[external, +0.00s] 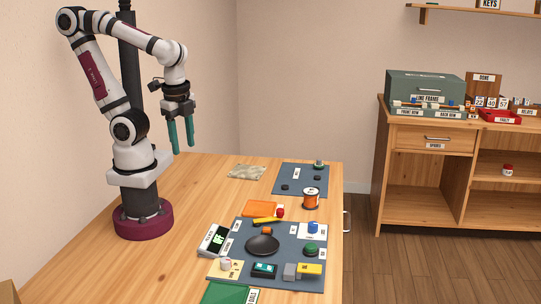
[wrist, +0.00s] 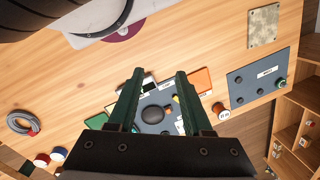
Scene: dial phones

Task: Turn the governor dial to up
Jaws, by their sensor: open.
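My gripper (external: 183,148) is open and empty, its two green fingers pointing down, high above the back left of the table. In the wrist view my gripper (wrist: 159,72) has its fingers spread, with the main mat beyond them. No label readable as governor shows, so I cannot tell which part is the governor dial. On the main grey mat (external: 285,235) are a round black dish (external: 263,245), a green knob (external: 311,249), a blue knob (external: 313,228) on a white plate, and a pale pink knob (external: 225,265) on a cream plate. Their pointer directions are too small to read.
A smaller grey mat (external: 301,181) holds dark discs and a green-topped knob (external: 319,165). An orange spool (external: 311,198) stands between the mats. A white display box (external: 214,240) and teal box (external: 264,270) are nearby. A shelf unit (external: 437,138) stands right.

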